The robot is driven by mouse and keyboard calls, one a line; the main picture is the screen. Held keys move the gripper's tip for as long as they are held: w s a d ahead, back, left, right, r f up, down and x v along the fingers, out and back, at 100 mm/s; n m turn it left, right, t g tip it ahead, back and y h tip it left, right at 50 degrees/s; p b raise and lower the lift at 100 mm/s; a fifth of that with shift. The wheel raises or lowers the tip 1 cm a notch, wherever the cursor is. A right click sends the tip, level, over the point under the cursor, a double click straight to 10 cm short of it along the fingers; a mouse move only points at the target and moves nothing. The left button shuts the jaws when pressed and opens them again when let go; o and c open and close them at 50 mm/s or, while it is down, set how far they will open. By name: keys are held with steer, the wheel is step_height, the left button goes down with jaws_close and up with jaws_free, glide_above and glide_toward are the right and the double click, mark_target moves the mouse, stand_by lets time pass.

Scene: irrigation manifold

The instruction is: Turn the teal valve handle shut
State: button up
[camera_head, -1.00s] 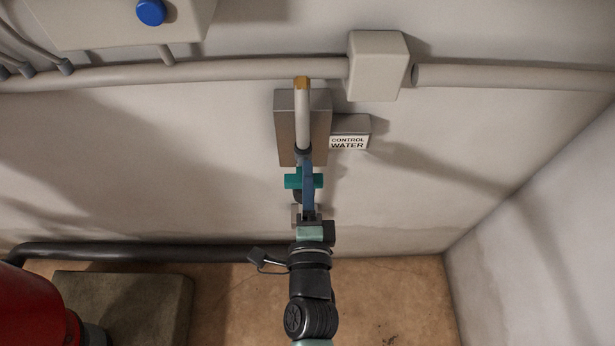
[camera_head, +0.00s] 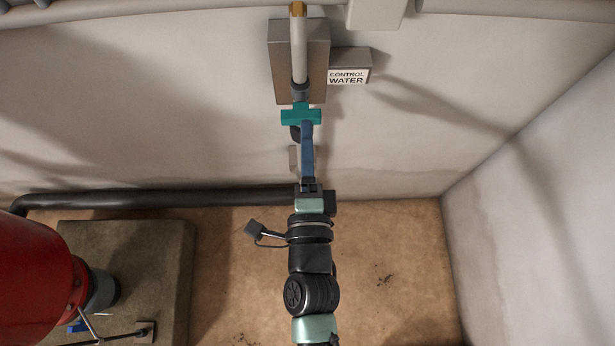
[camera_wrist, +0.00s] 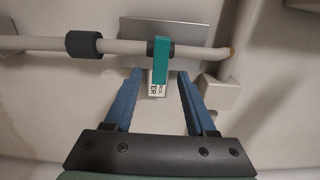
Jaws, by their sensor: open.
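The teal valve handle (camera_head: 301,116) sits on a pale vertical pipe (camera_head: 299,55) in front of a grey metal plate (camera_head: 318,75) on the wall. In the head view the handle lies crosswise to the pipe's run in the picture. In the wrist view the teal handle (camera_wrist: 161,62) shows as a bar across the pipe, ahead of my fingers. My gripper (camera_head: 306,128) has blue fingers and points up at the handle. In the wrist view my gripper (camera_wrist: 156,75) is open, with the handle between and just beyond the fingertips. I cannot tell whether they touch it.
A "CONTROL WATER" sign (camera_head: 347,77) is right of the plate. A black pipe (camera_head: 160,200) runs along the wall's foot at left. A red vessel (camera_head: 35,275) stands on a concrete block (camera_head: 140,250) at lower left. The floor at right is clear.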

steer(key=s+b, duration=0.1)
steer(key=s, duration=0.6)
steer(key=shift+s, duration=0.2)
steer(key=w+a+r+n+t+y+p, duration=0.1)
steer(key=w+a+r+n, duration=0.2)
steer(key=r, duration=0.6)
steer(key=w+r+n+t+y+p, duration=0.15)
steer(key=w+r+n, duration=0.25)
steer(key=r, duration=0.5)
steer(key=w+a+r+n+t+y+p, duration=0.1)
steer(key=w+a+r+n+t, duration=0.2)
steer(key=r, duration=0.6)
steer(key=s+d+r+n+t+h+p, duration=0.1)
steer(key=r+n, duration=0.3)
steer(key=r, duration=1.2)
steer(key=s+d+r+n+t+h+p, duration=0.2)
steer(key=s+d+r+n+t, duration=0.1)
steer(key=r, duration=1.3)
steer(key=shift+s+d+n+p, duration=0.15)
steer(key=shift+d+n+p, duration=0.25)
steer(key=shift+d+n, duration=0.2)
steer(key=shift+h, duration=0.25)
